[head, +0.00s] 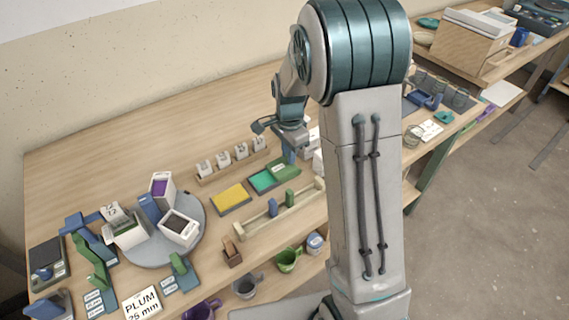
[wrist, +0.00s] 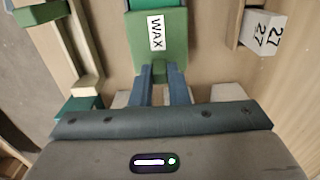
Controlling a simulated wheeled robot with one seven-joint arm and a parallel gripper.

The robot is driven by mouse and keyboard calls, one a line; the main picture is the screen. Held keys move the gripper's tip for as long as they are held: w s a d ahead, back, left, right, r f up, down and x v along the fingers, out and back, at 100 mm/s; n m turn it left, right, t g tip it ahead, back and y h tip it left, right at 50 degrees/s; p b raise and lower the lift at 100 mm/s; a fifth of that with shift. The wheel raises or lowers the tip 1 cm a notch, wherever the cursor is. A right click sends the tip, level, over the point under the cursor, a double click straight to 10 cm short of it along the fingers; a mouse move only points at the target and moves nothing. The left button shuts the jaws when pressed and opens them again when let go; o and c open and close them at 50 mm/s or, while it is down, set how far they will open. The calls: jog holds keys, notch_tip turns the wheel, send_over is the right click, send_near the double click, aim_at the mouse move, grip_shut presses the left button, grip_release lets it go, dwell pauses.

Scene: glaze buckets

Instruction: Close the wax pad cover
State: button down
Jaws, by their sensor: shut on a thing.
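The wax pad cover is a green slab with a white "WAX" label in the wrist view (wrist: 143,48); in the head view the green cover (head: 284,167) is partly hidden behind my gripper (head: 289,157). A teal pad (head: 262,181) shows beside the cover, exposed on its left; its teal surface also shows at the top edge of the wrist view (wrist: 155,4). My gripper's blue fingers (wrist: 160,72) are shut on a small green tab at the cover's near edge. The cover lies low and about flat.
A yellow pad (head: 231,198) lies left of the teal one. A wooden rack with white tags (head: 232,160) stands behind. A grey turntable (head: 160,252) with several buckets is at the left. The back left tabletop is clear.

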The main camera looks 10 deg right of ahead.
jog(key=shift+s+a, duration=0.35)
jog(key=shift+a, duration=0.6)
jog(key=shift+s+a, duration=0.4)
jog(key=shift+a, duration=0.6)
jog(key=shift+s+a, duration=0.35)
jog(key=shift+a, duration=0.6)
jog(key=c, duration=1.5)
grip_release()
notch_tip(320, 180, up, 7)
jog(key=p, duration=0.5)
jog(key=shift+s, duration=0.1)
